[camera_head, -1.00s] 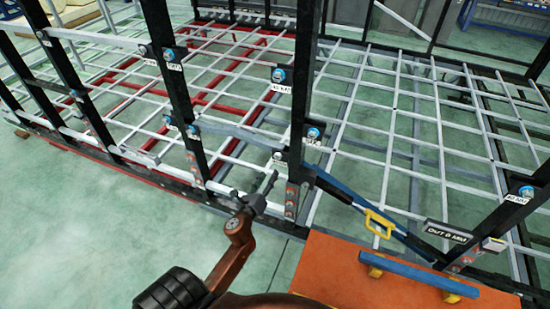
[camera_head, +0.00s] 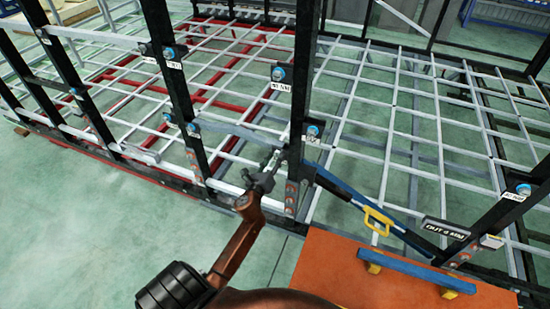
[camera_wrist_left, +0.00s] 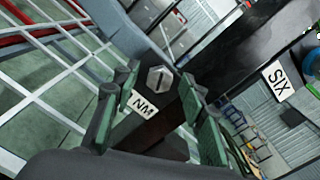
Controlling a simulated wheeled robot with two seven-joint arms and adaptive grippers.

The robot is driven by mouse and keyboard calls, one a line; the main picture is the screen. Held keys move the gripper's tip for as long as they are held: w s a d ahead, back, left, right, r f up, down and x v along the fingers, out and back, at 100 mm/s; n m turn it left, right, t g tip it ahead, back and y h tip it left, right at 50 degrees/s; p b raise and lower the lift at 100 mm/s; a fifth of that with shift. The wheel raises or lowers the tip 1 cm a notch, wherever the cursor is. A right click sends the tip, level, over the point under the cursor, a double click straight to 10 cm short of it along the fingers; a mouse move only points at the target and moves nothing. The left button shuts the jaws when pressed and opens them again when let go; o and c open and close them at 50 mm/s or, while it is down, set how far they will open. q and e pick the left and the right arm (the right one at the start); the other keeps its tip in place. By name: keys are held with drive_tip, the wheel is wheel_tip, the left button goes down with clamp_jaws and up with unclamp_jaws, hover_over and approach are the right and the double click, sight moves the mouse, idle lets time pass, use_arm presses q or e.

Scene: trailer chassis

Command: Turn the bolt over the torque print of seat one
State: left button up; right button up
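A grey hex bolt head (camera_wrist_left: 160,79) sits on a dark frame part in the left wrist view. A white label (camera_wrist_left: 143,104) reading "NM" lies right below it, partly cut off by a finger. My left gripper (camera_wrist_left: 161,88) is open, its green-padded fingers apart with the bolt head seen between them. I cannot tell whether the pads touch the bolt. In the head view my left gripper (camera_head: 266,174) is up at the middle black post and largely covers this spot. My right gripper is not in view.
More labelled blue bolts, such as one on the middle post (camera_head: 312,130), dot the black frame. A blue bar with a yellow handle (camera_head: 378,220) and an orange surface (camera_head: 330,262) are to the right.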

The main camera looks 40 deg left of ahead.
use_arm(q)
drive_tip(key=shift+c, duration=0.6)
clamp_jaws()
